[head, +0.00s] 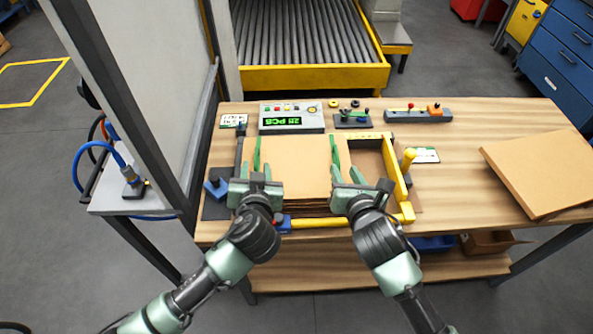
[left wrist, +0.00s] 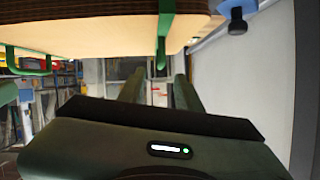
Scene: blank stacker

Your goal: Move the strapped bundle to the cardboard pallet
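The strapped bundle (head: 296,168) is a flat stack of tan cardboard sheets with two green straps. It lies in a yellow-edged stacker frame (head: 330,222) on the wooden table. The left wrist view shows its face and strapped edge (left wrist: 90,35) close up. My left gripper (head: 256,188) is at its front left corner, fingers apart; in the left wrist view the gap between them looks empty. My right gripper (head: 361,192) is at its front right corner and also looks open. The cardboard pallet (head: 540,170) lies at the table's right end.
A counter box with a green display (head: 291,118) and small fixtures stand behind the bundle. A yellow upright handle (head: 408,158) rises right of it. Bare tabletop (head: 455,180) lies between frame and pallet. A white panel (head: 150,80) stands at the left; a roller conveyor (head: 305,35) is behind.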

